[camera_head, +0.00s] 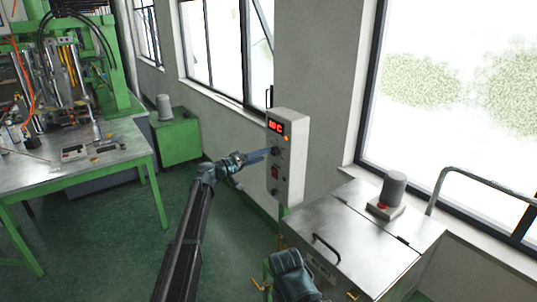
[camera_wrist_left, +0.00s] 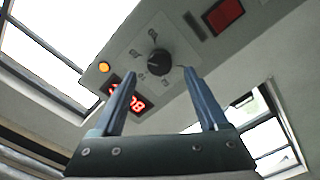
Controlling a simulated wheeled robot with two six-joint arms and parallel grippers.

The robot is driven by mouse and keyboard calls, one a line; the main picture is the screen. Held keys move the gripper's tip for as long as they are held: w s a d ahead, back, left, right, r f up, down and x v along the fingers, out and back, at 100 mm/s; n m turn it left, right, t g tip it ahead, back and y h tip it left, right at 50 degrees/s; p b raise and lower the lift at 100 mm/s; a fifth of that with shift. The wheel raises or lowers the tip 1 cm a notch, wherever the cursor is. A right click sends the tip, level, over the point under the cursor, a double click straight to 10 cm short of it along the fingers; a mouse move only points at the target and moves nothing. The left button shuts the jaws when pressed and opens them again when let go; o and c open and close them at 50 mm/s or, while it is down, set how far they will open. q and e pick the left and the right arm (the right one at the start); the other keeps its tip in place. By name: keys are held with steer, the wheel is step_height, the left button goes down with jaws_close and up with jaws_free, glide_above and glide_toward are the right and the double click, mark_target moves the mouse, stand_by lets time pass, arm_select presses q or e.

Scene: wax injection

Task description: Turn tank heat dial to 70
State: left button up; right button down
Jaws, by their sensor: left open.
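The heat dial (camera_wrist_left: 159,62) is a round black knob on the pale front panel of the control box (camera_head: 293,170). My left gripper (camera_head: 266,153) reaches the box front from the left. In the left wrist view its two blue-grey fingers (camera_wrist_left: 160,75) are open, and the dial shows between and just beyond their tips. I cannot tell whether they touch it. The red display (camera_head: 276,127) above the dial seems to read 80 C; it also shows upside down in the left wrist view (camera_wrist_left: 139,104).
The metal tank (camera_head: 355,240) with a handled lid stands right below the box, with a grey-capped unit (camera_head: 394,188) on top. An orange lamp (camera_wrist_left: 103,67) and a red switch (camera_wrist_left: 224,15) share the panel. A green-legged table (camera_head: 100,165) stands left; floor between is clear.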

mark_target(272, 152)
arm_select(q)
steer(key=shift+x, duration=1.9)
jaws_close()
steer(key=n, duration=0.5)
steer(key=shift+n, duration=0.4)
steer(key=n, duration=0.5)
steer(key=shift+n, duration=0.4)
